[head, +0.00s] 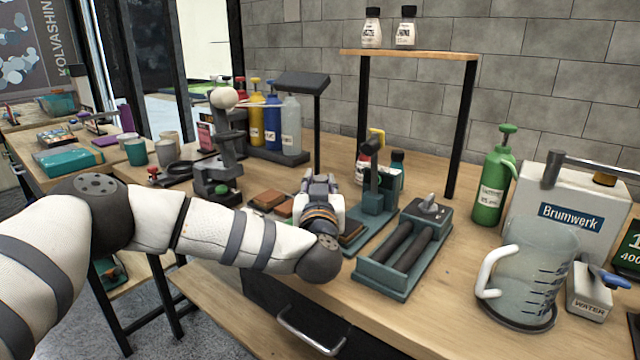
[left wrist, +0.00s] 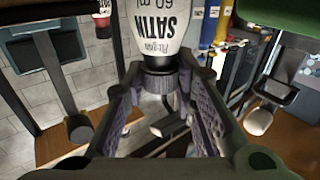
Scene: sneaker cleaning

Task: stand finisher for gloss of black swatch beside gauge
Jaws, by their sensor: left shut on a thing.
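My left gripper (head: 320,185) reaches over the middle of the bench. In the left wrist view its fingers are shut on a white bottle labelled SATIN (left wrist: 170,30), around its black neck or cap; the bottle appears upside down in that picture. The head view does not clearly show this bottle. Two white finisher-like bottles with black caps (head: 372,28) (head: 405,27) stand on the shelf; their labels are too small to read surely. A teal stand with a dark post and yellow top (head: 375,200) is just right of the gripper; I cannot tell whether it is the gauge. No black swatch shows clearly.
A teal tray with dark rollers (head: 373,276) lies to the right. Further right are a green spray bottle (head: 492,185), a clear pitcher (head: 530,275) and a Brumwerk box (head: 570,215). Brown blocks (head: 268,199) and a black stand (head: 213,178) lie left. Small bottles (head: 397,168) stand behind the teal stand.

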